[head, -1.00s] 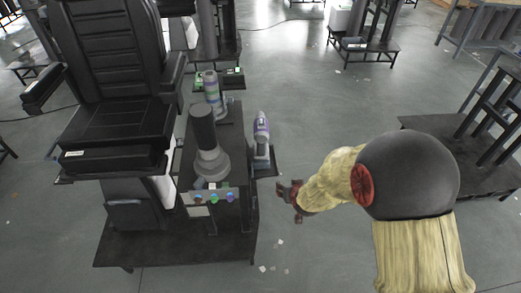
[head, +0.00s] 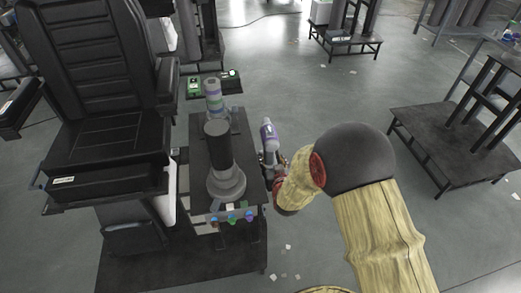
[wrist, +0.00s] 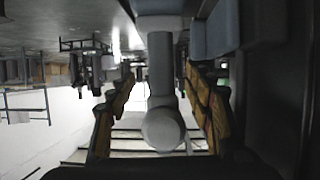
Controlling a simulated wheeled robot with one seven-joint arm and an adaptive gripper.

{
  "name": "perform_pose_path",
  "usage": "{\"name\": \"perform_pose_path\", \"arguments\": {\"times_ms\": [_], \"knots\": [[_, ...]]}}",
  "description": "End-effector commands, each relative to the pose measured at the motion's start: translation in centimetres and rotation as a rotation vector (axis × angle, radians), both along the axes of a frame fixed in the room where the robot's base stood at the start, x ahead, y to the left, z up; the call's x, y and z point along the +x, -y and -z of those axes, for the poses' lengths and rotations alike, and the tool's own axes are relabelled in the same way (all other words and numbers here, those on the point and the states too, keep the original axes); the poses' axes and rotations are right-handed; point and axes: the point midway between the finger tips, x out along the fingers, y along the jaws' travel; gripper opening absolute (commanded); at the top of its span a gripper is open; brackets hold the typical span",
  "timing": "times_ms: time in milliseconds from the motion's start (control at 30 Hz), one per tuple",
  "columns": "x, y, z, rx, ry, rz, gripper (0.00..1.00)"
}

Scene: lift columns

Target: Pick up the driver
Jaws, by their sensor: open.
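In the wrist view, a grey shaft with a rounded end, which looks like the driver (wrist: 161,85), lies between the two orange-padded fingers of my gripper (wrist: 163,105). The fingers are open, with gaps on both sides of it. I see no clear contact.
The console (head: 205,150) carries a large dark joystick (head: 218,150) and a banded cylinder (head: 213,95) close left of the driver. A black seat (head: 110,130) stands further left. Open floor lies to the right, before a dark platform (head: 450,140).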

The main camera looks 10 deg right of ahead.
Motion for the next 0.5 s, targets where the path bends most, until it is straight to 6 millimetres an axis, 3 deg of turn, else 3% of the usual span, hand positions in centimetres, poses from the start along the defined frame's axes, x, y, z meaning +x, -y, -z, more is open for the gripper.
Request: {"name": "perform_pose_path", "arguments": {"times_ms": [500], "knots": [[4.6,0.3,2.1,0.000,0.003,0.001,0.52]]}}
